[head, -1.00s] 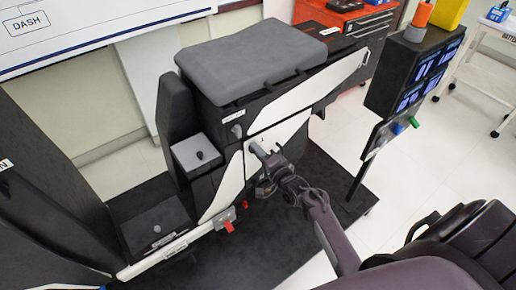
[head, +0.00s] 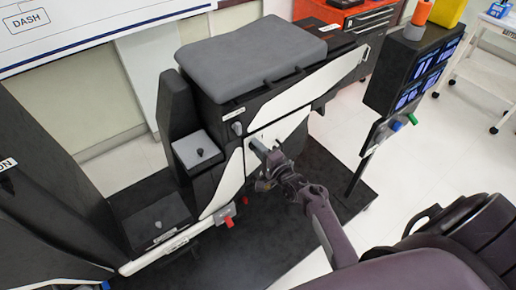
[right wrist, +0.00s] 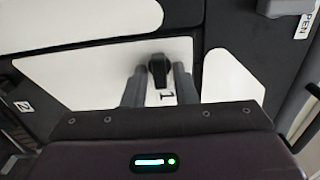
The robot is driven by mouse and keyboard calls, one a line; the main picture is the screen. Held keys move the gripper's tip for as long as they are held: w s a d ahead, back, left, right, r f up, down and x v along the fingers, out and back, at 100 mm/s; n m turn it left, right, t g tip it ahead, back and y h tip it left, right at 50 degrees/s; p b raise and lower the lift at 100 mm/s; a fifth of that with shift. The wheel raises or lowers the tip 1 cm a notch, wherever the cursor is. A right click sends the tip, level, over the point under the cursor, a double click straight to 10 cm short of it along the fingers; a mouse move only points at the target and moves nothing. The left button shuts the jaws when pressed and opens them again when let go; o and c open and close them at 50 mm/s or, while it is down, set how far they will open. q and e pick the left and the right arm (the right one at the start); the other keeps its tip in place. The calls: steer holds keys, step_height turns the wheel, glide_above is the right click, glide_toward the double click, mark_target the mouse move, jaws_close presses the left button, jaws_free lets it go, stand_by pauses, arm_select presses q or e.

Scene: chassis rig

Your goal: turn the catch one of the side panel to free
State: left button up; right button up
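The side panel is white and black; it shows in the head view (head: 290,128) and the right wrist view (right wrist: 100,72). Catch one (right wrist: 159,70) is a small dark knob on a white plate, with a "1" printed just below it. My right gripper (right wrist: 159,82) is open, with one grey finger on each side of the catch. A gap shows between each finger and the knob; contact is not visible. In the head view my right gripper (head: 264,152) is at the panel's face and hides the catch. My left gripper is out of view.
A grey padded seat (head: 250,60) tops the black chassis. A red clip (head: 229,222) sticks out low at the front. A dark screen stand (head: 412,75) is at the right, with a red tool cabinet (head: 345,18) behind.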

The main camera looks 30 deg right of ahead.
steer(key=shift+o, duration=0.7)
steer(key=s+d, duration=0.1)
steer(key=s, duration=0.6)
steer(key=shift+s, duration=0.4)
steer(key=shift+f, duration=0.1)
